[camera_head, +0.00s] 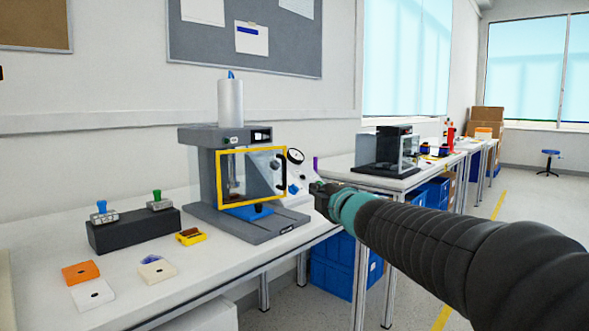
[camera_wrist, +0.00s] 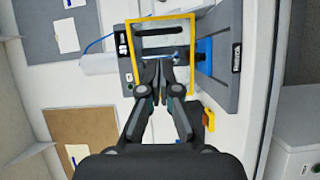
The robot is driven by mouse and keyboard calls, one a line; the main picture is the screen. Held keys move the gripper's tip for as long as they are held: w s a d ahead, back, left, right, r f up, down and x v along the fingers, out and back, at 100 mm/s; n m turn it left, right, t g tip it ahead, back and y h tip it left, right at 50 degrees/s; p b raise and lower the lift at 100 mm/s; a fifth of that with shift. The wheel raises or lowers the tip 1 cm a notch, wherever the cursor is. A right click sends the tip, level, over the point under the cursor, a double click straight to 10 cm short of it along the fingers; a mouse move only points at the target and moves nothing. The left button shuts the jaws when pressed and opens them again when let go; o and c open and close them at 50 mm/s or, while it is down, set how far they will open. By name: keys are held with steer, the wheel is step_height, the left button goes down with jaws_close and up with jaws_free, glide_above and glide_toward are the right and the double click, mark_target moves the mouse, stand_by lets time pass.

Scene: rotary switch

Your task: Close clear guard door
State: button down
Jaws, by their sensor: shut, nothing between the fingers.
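The clear guard door (camera_head: 251,149) has a yellow frame and a dark handle on its right side. It stands at the front of the grey press (camera_head: 212,132) on the table. Whether it sits flush with the press is hard to tell. My gripper (camera_head: 317,188) is shut and empty, just right of the door in the head view. In the wrist view, the shut fingers (camera_wrist: 158,72) overlap the inside of the yellow door frame (camera_wrist: 128,62). Contact with the door cannot be made out.
A black block with blue and green switches (camera_head: 133,231) stands left of the press. Orange, white and yellow small parts lie on the white table (camera_head: 205,272). A round gauge (camera_head: 296,156) and sloped control panel sit by the press's right side. Blue bins (camera_head: 340,268) are below.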

mark_target(285, 173)
steer(key=shift+n+y, duration=0.3)
steer(key=shift+n, duration=0.2)
steer(key=x, duration=0.7)
steer(key=a+p+x, duration=0.1)
steer(key=x, duration=0.7)
steer(key=shift+s+d+r+p, duration=0.1)
steer(key=shift+s+r+p, duration=0.05)
steer(key=shift+s+p, duration=0.15)
